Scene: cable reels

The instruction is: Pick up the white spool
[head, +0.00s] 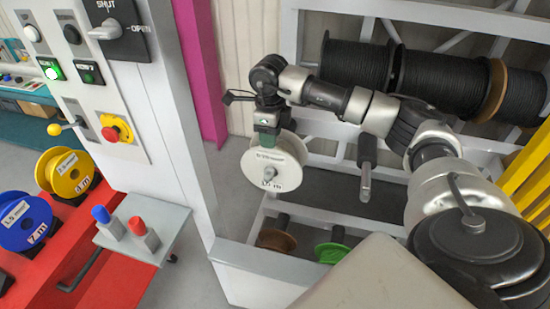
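The white spool (270,180) has a round white flange with a label strip across its upper part and length markings near its lower edge. It hangs upright in the air, in the middle of the head view, in front of the rack. My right gripper (267,138) comes down on the spool from above and is shut on its upper part. The fingertips are mostly hidden against the spool. My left gripper is not in view.
A rack (345,129) behind holds large black cable reels (356,66), with brown (277,240) and green (332,252) spools below. At left, a red cart (50,275) carries yellow (69,172) and blue (25,221) spools. A control panel (90,65) and small shelf (170,221) stand nearby.

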